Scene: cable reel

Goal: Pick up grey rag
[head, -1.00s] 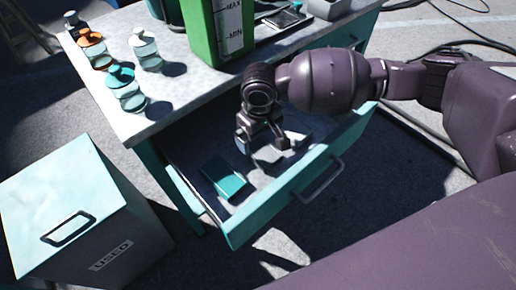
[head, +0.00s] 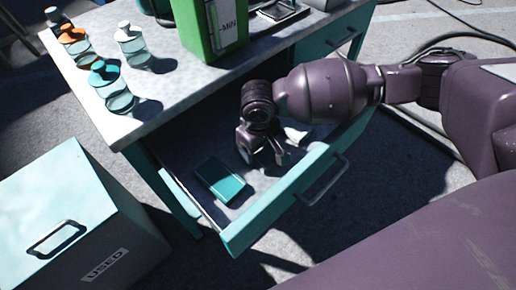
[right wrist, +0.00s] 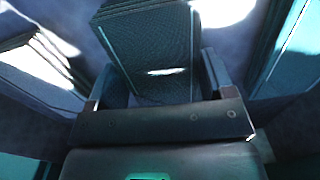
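My right gripper (head: 264,158) is inside the open drawer (head: 262,222), pointing down. In the right wrist view its two fingers (right wrist: 165,80) stand wide apart on either side of a dark grey folded stack (right wrist: 150,45), which looks like the grey rag. Whether they touch it is unclear. In the head view the gripper hides most of that spot. A pale folded piece (head: 296,134) shows just right of the gripper. A teal folded stack (head: 220,180) lies left of it in the drawer. My left gripper is not in view.
The drawer's front wall and handle (head: 324,180) are close below my right arm. Several bottles (head: 118,88) and a green container (head: 208,30) stand on the tabletop. A box marked USED (head: 80,220) stands at lower left. More stacks flank the gripper in the right wrist view (right wrist: 40,60).

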